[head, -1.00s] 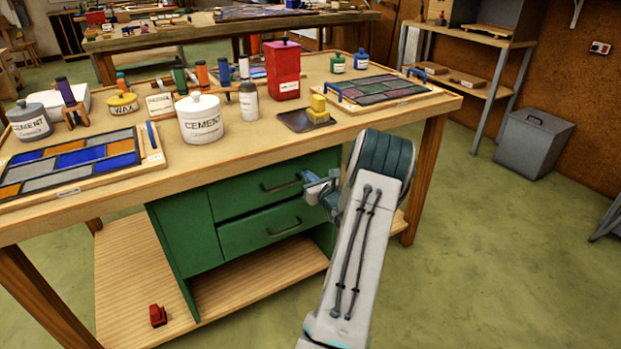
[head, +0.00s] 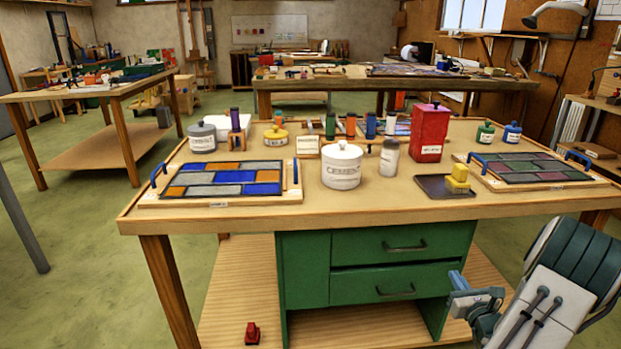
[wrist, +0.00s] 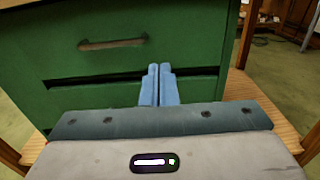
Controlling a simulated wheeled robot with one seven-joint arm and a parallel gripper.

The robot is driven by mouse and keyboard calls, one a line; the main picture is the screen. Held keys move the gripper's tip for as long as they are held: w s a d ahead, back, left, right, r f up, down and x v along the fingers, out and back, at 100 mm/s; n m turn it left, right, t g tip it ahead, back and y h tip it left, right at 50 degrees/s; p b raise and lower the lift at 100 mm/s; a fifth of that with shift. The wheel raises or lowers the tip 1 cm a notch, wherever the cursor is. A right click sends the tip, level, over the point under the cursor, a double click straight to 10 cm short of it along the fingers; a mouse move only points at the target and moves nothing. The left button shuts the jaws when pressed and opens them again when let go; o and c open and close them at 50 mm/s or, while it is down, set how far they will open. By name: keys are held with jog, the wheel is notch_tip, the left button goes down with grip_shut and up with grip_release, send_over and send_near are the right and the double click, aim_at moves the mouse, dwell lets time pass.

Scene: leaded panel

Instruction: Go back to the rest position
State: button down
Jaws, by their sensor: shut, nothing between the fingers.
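My gripper (head: 474,297) is low at the right of the head view, in front of the workbench (head: 350,222) and beside its green drawer cabinet (head: 305,275). In the wrist view its two blue fingers (wrist: 158,84) are together with nothing between them. They point toward the green drawer fronts (wrist: 110,45), below the tabletop. I cannot tell the exact gap to the cabinet. Both drawers look closed.
On the bench stand a white cement pot (head: 342,168), a red canister (head: 430,133), a dark tray (head: 440,186) with yellow blocks (head: 457,179), and two leaded panels, left (head: 222,181) and right (head: 525,170). A red object (head: 252,333) sits on the lower shelf. Green floor at left is open.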

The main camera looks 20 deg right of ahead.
jog(key=w+a+r+n+y+p, duration=0.1)
jog(key=w+a+r+n+y, duration=0.2)
jog(key=a, duration=0.2)
jog(key=w+a+r+n+g+y+p, duration=0.1)
jog(key=w+a+r+n+y, duration=0.15)
jog(key=a, duration=0.35)
jog(key=w+a+r+n+y+p, duration=0.2)
jog(key=w+a+r+n+y, duration=0.1)
jog(key=a+r+n+y, duration=0.15)
jog(key=a+r+n+g+y+p, duration=0.2)
jog(key=a+r+n+g, duration=0.15)
jog(key=a, duration=0.45)
jog(key=a+r+n+g+y+p, duration=0.1)
jog(key=a+r+n+g+y, duration=0.15)
jog(key=a+n, duration=0.45)
jog(key=s+a+r+n+g+h+p, duration=0.1)
jog(key=s+a+r+n+g+p, duration=0.15)
jog(key=s+a+n+g, duration=0.35)
jog(key=s+a+r+n+g+h+p, duration=0.1)
jog(key=s+a+r+n+g+p, duration=0.2)
jog(key=a, duration=0.5)
jog(key=s+r+n+t+h+p, duration=0.1)
jog(key=s+r+n+h+p, duration=0.3)
jog(key=s+r+n+h, duration=0.3)
jog(key=shift+s+a+r+n+t+p, duration=0.3)
jog(key=shift+s+a+r+n, duration=0.2)
jog(key=shift+s+n, duration=0.7)
jog(key=shift+w+r+n, duration=0.1)
jog(key=shift+w+n, duration=0.15)
jog(key=shift+w, duration=0.05)
